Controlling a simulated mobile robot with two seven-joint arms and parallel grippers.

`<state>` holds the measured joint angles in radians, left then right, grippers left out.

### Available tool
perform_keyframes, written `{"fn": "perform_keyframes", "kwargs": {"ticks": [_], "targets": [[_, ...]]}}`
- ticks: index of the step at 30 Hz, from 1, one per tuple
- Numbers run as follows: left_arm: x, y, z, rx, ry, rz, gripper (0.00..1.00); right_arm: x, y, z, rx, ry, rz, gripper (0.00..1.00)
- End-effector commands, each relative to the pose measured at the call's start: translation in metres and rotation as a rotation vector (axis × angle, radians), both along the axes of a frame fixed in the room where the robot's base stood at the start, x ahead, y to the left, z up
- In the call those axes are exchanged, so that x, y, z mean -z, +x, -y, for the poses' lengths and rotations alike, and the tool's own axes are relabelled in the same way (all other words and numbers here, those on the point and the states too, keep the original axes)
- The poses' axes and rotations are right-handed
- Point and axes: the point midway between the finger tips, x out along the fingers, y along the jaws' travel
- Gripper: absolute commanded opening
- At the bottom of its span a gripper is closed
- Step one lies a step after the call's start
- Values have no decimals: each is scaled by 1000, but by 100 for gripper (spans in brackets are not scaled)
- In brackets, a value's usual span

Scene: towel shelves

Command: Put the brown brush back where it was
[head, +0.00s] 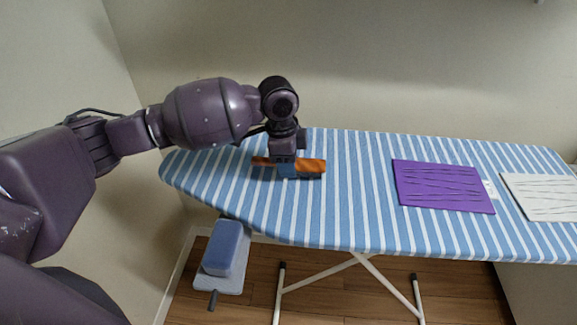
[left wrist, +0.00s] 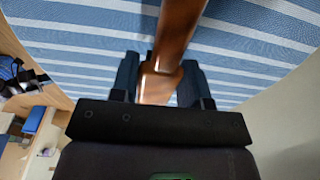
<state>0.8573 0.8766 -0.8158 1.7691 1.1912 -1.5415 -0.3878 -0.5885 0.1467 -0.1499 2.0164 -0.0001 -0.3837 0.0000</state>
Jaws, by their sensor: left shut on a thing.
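The brown brush (head: 312,166) is at the left part of the striped ironing board (head: 350,230), held level, at or just above the cloth; I cannot tell if it touches. My left gripper (head: 287,170) comes down on it from above and is shut on it. In the left wrist view the brush's glossy brown wood (left wrist: 178,45) runs between the dark fingers (left wrist: 157,85) and on toward the top edge. The brush's underside is hidden. My right gripper is not in view.
A purple folded towel (head: 440,186) and a white folded towel (head: 545,197) lie to the right on the board. A blue pad on a grey rest (head: 224,250) sits below the board's left end. The board between the brush and the purple towel is clear. A wall stands behind.

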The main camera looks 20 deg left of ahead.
Motion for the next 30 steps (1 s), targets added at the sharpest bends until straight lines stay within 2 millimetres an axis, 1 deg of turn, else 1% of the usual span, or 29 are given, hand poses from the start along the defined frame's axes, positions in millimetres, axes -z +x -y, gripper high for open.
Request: {"fn": "perform_keyframes", "kwargs": {"ticks": [1, 3, 9, 15, 16, 20, 21, 30], "targets": [[10, 0, 0, -1, -1, -4, 23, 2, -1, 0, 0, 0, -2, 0], [15, 0, 0, 0, -2, -2, 23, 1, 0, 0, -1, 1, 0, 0], [15, 0, 0, 0, -1, 1, 23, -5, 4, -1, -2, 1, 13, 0], [17, 0, 0, 0, -1, 0, 23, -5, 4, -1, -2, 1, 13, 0], [18, 0, 0, 0, -1, 0, 45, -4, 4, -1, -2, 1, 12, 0], [18, 0, 0, 0, -1, 0, 65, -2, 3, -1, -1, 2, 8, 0], [18, 0, 0, 0, -1, 0, 68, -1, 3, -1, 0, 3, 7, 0], [15, 0, 0, 0, -1, 1, 68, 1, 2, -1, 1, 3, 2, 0]]}}
